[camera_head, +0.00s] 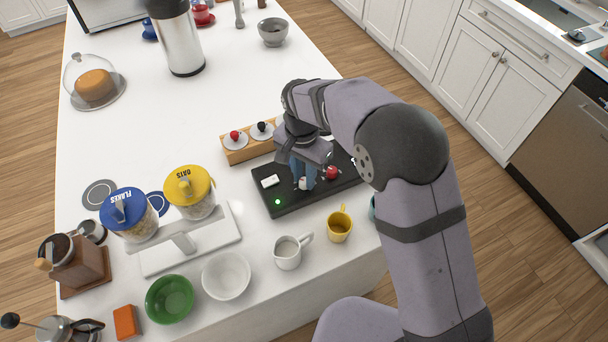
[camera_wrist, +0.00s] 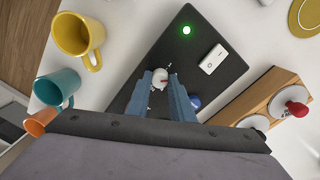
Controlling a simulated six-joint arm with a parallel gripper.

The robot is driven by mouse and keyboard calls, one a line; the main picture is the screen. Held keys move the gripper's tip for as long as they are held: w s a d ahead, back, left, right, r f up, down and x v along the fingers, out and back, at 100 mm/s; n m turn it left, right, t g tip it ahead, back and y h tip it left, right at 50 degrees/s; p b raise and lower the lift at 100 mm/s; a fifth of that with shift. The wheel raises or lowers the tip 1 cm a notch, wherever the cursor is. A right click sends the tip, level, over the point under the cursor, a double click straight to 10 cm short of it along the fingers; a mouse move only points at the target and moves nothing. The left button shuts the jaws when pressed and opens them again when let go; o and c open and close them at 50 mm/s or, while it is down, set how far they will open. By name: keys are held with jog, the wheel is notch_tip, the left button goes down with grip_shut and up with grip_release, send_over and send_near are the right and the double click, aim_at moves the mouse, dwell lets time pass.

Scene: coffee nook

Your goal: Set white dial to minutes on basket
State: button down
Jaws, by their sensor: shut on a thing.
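A black panel (camera_head: 262,193) lies on the white counter; it also shows in the wrist view (camera_wrist: 225,86). The white dial (camera_wrist: 159,78) on it sits between my fingertips, and its lower part shows in the head view (camera_head: 303,186). My gripper (camera_head: 303,182) points down at the panel and is shut on the white dial; its blue fingers (camera_wrist: 160,82) reach both sides of it. Small marks by the dial are too small to read. A red knob (camera_head: 332,173) is just right of the fingers. A blue knob (camera_wrist: 195,101) is partly hidden beside one finger.
The panel has a white rocker switch (camera_head: 270,181) and a lit green lamp (camera_head: 278,202). A wooden block (camera_head: 240,155) with knobbed pieces stands behind. A yellow mug (camera_head: 339,226) and a white pitcher (camera_head: 287,254) stand in front. The counter's back left is mostly clear.

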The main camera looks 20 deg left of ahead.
aim_at(304, 179)
jog(key=shift+w+r, duration=0.1)
dwell(0.3)
jog(key=c, duration=1.5)
grip_release()
jog(key=shift+c, duration=0.2)
jog(key=shift+a+r+b, duration=0.1)
jog(key=shift+r+b, duration=1.15)
jog(key=shift+r, duration=2.4)
